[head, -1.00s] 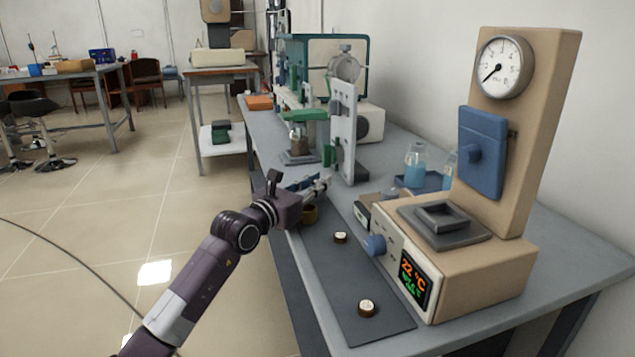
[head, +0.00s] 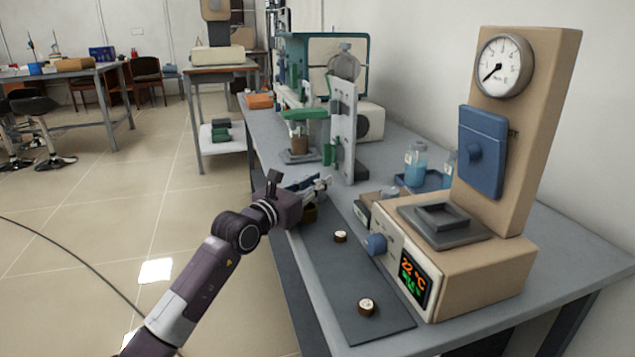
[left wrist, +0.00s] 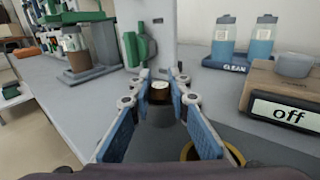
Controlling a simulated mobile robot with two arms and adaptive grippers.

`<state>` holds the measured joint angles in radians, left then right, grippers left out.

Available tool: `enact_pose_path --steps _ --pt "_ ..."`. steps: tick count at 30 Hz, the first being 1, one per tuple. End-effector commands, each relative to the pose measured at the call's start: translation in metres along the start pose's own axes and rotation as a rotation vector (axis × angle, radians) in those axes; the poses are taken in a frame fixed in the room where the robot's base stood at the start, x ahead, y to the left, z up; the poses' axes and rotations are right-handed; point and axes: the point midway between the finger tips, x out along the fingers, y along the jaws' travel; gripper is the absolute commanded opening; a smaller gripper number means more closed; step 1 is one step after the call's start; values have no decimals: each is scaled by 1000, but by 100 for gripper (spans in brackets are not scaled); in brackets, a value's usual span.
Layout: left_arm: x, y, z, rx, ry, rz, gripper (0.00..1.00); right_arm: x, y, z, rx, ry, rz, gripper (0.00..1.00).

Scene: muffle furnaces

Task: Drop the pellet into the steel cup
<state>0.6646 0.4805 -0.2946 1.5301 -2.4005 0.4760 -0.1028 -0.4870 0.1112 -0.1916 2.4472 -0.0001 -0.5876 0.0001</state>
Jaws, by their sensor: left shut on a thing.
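My left gripper (left wrist: 162,84) is shut on a small dark pellet with a pale top (left wrist: 159,92), held between its fingertips in the left wrist view. In the head view the left gripper (head: 322,186) is above the left edge of the bench, and the pellet in it is too small to tell. A grey round shape (left wrist: 160,114) shows below the pellet between the fingers; I cannot tell whether it is the steel cup. A brass-rimmed round vessel (left wrist: 205,152) lies lower right, partly hidden by a finger. It also shows under the gripper in the head view (head: 310,216). My right gripper is out of view.
Two pale-topped brown pieces (head: 340,236) (head: 367,307) rest on the dark mat (head: 375,328). The beige press (head: 490,270) stands right. A small device (left wrist: 292,112) reads "off". Blue bottles (head: 415,167) and a green-and-white stand (head: 343,130) are behind.

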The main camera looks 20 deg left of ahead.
Motion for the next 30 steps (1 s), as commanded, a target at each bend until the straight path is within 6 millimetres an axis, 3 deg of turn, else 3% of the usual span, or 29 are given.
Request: enact_pose_path --steps 2,3,9,20,30 --pt "0 0 0 0 0 0 9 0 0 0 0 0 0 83" --pt "0 0 0 0 0 0 18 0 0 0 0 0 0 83" --pt "0 0 0 0 0 0 37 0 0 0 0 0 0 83" --pt "-4 0 -1 -1 1 0 37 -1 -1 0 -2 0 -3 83" --pt "-55 0 -2 1 1 0 37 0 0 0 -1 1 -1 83"
